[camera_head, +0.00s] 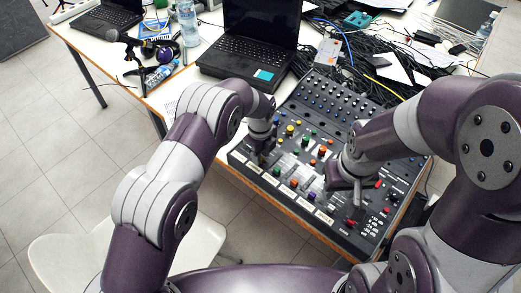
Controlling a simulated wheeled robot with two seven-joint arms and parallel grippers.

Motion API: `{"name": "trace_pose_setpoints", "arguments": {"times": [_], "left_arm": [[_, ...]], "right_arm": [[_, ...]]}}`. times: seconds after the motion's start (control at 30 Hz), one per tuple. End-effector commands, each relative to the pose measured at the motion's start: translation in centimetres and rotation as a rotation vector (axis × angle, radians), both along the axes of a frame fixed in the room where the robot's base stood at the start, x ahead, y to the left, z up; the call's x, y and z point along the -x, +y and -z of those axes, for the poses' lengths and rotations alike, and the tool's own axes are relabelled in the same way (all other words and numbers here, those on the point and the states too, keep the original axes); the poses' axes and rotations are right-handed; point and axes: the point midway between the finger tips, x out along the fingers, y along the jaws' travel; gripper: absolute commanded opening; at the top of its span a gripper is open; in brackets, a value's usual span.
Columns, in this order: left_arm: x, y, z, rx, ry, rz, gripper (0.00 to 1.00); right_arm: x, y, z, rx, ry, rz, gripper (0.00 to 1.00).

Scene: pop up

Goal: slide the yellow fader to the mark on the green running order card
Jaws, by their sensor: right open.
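The mixing console (300,196) lies on the table, with rows of coloured knobs and caps on its dark panel. A yellow cap (289,130) shows near its left part, just right of my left gripper; I cannot tell whether it is the yellow fader or a knob. My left gripper (260,156) points down over the console's left part; its jaw opening is too small to make out. My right gripper (344,192) is open, pointing down over the front right part, near a red cap (350,222). I cannot make out a green running order card.
A black laptop (248,52) stands behind the console. A tangle of cables (375,62) and papers lies at the back right. A microphone (113,36) and a water bottle (188,24) stand at the left. A white chair (70,262) is in front of the table.

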Motion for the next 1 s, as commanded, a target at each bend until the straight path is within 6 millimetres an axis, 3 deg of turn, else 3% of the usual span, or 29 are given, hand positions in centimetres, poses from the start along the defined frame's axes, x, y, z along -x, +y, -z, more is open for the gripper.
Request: {"name": "trace_pose_setpoints", "arguments": {"times": [0.07, 0.17, 0.2, 0.83, 0.87, 0.93, 1.0], "left_arm": [[0.0, 0.0, 1.6, 0.001, -0.001, 0.0, 0.32], [-0.1, 0.0, 0.9, 0.001, -0.002, -0.001, 0.03], [0.0, 0.0, 0.9, 0.001, -0.002, -0.001, 0.0], [-2.4, -2.1, 0.7, 0.004, -0.009, 0.0, 0.0], [-2.4, -2.1, 0.6, 0.004, -0.009, 0.0, 0.2], [-2.4, -2.0, 0.6, 0.004, -0.009, 0.0, 0.43], [-2.3, -2.0, 0.6, 0.003, -0.007, 0.0, 0.44]], "right_arm": [[0.0, 0.0, 1.2, 0.0, 0.0, 0.0, 0.43], [0.0, 0.0, 0.6, 0.0, 0.0, 0.0, 0.43], [0.0, 0.0, 0.6, 0.0, 0.0, 0.0, 0.43], [0.0, 0.0, 2.9, 0.0, 0.0, 0.0, 0.43], [0.0, 0.0, 2.8, 0.0, 0.0, 0.0, 0.43], [0.0, 0.0, 2.7, 0.0, 0.0, 0.0, 0.43], [0.0, 0.0, 2.7, 0.0, 0.0, 0.0, 0.43]]}}
